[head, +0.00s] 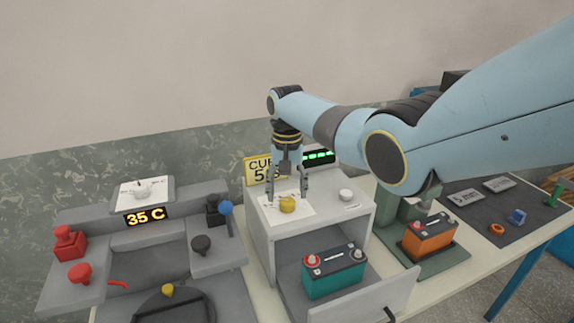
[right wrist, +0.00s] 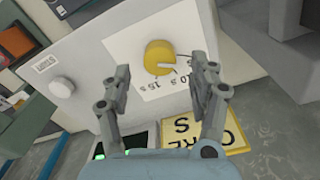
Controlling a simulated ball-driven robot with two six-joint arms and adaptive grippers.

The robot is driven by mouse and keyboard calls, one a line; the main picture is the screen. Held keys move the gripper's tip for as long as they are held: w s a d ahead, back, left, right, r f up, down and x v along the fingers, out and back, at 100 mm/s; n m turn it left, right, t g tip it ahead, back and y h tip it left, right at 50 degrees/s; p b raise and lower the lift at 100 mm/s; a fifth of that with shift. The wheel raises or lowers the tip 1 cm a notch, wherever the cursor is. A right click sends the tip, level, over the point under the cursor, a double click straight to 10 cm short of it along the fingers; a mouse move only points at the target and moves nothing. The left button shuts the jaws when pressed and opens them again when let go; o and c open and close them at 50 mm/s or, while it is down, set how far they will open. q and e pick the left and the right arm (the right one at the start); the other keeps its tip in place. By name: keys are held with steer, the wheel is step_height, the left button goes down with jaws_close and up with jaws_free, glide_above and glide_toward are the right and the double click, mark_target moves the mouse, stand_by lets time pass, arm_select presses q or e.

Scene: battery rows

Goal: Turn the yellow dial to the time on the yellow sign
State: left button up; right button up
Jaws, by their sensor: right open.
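The yellow dial (head: 287,204) sits on a white scale card on top of a grey box. In the right wrist view the dial (right wrist: 158,55) has a thin pointer line, and "10 s" and "15 s" marks show on the card. The yellow sign (head: 251,168) stands behind the box, partly covered by my gripper; its text starts "CU" and "5". It also shows upside down in the right wrist view (right wrist: 232,132). My right gripper (head: 287,195) is open, pointing down over the dial, one finger on each side. Whether the fingers touch it I cannot tell. My left gripper is out of view.
A white button (head: 346,195) marked START is beside the card. A green-lit display (head: 319,157) stands behind. A teal battery (head: 334,270) lies in the box's open drawer; an orange battery (head: 430,236) is to the right. A grey station (head: 150,262) with a 35 C readout stands left.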

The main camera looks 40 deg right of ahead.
mark_target(287, 200)
step_height(287, 200, up, 9)
stand_by(0.6)
